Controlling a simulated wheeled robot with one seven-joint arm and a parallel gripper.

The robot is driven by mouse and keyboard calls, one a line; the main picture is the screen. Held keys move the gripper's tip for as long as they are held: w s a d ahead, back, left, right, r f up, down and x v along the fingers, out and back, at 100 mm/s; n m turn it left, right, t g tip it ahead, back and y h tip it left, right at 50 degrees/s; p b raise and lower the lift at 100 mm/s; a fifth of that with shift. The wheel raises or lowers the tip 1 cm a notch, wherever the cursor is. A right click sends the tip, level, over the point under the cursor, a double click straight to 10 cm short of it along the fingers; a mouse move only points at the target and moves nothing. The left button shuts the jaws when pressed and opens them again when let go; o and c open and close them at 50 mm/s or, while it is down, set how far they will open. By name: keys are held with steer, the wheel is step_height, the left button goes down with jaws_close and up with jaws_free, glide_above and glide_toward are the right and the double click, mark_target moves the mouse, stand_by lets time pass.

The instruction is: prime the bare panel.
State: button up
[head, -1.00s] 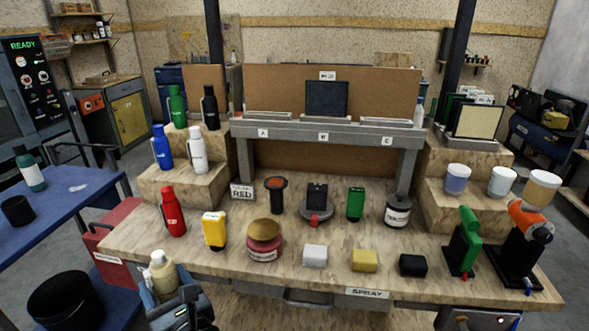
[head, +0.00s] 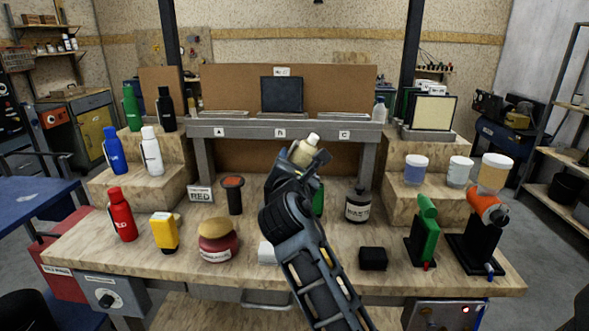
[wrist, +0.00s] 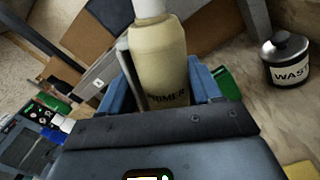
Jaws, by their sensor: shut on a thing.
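My gripper (head: 297,163) is shut on a cream bottle (head: 304,150) with a pale cap. In the wrist view the bottle (wrist: 160,62) reads PRIMER and stands between the blue fingers. The gripper is raised over the middle of the bench, in front of the grey shelf (head: 232,130) marked A, B and C. A dark square panel (head: 282,95) stands upright on the shelf above B, behind and above the bottle. The bottle is apart from it in the head view. A cream-faced panel (head: 433,113) stands in a rack at the right. I cannot tell which panel is bare.
My arm hides part of the bench middle. A red bottle (head: 121,214), yellow block (head: 164,232), round tin (head: 217,240) and black block (head: 373,258) line the front. The WASTE jar (head: 358,206) and green (head: 424,233) and orange (head: 488,208) spray tools stand right.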

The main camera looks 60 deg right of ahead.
steer(key=b+x, duration=0.1)
steer(key=x, duration=0.4)
steer(key=w+a+b, duration=0.1)
steer(key=w+a, duration=0.3)
steer(key=w, duration=0.5)
steer(key=w+a+b, duration=0.1)
steer(key=w+a, duration=0.3)
steer(key=w, duration=0.5)
steer(key=shift+w+b, duration=0.25)
steer(key=shift+b, duration=0.1)
